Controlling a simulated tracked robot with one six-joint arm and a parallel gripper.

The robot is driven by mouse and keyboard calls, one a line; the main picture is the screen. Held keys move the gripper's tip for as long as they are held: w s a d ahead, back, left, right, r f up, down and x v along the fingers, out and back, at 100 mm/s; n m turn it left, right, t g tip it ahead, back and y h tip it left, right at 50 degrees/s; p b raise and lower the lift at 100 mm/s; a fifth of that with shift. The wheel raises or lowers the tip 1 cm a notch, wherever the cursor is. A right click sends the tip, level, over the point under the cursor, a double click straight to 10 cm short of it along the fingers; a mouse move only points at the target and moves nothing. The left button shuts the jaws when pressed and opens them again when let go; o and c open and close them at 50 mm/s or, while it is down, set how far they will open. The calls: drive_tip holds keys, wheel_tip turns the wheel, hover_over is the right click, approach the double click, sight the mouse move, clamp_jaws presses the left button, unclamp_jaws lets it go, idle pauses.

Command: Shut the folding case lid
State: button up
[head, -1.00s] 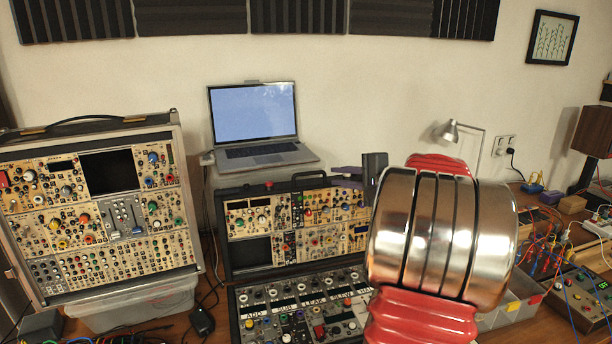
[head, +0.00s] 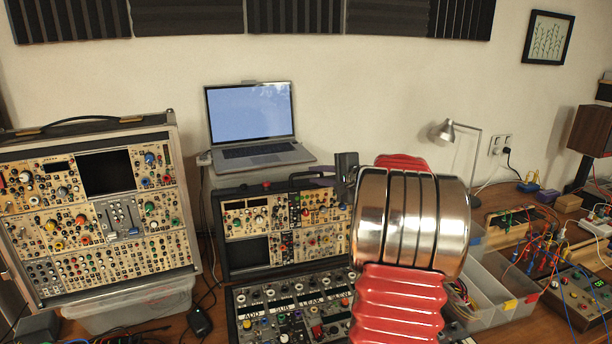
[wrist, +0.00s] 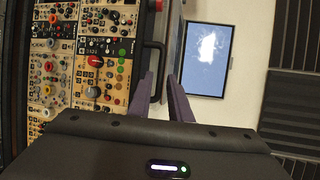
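The folding case stands open in the middle of the head view. Its lid (head: 228,262), packed with modules, stands raised behind the base (head: 236,333). A dark handle (head: 296,176) sits on the lid's top edge. In the wrist view the lid's modules (wrist: 108,45) fill the left and the handle (wrist: 162,48) shows by the fingertips. My gripper (wrist: 160,80) has two purple fingers apart, with a gap between them. The handle's lower end appears in that gap; I cannot tell if they touch. In the head view my arm hides the case's right side.
A laptop (head: 250,112) sits on a stand behind the lid. A second, larger module case (head: 100,215) stands at left on a clear plastic box (head: 130,308). At right are a grey parts bin (head: 490,300), cabled gear (head: 575,295) and a lamp (head: 446,130).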

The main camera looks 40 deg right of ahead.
sight(307, 174)
drive_tip(key=x, duration=0.5)
drive_tip(key=shift+w, duration=0.3)
drive_tip(key=shift+f, duration=0.1)
clamp_jaws()
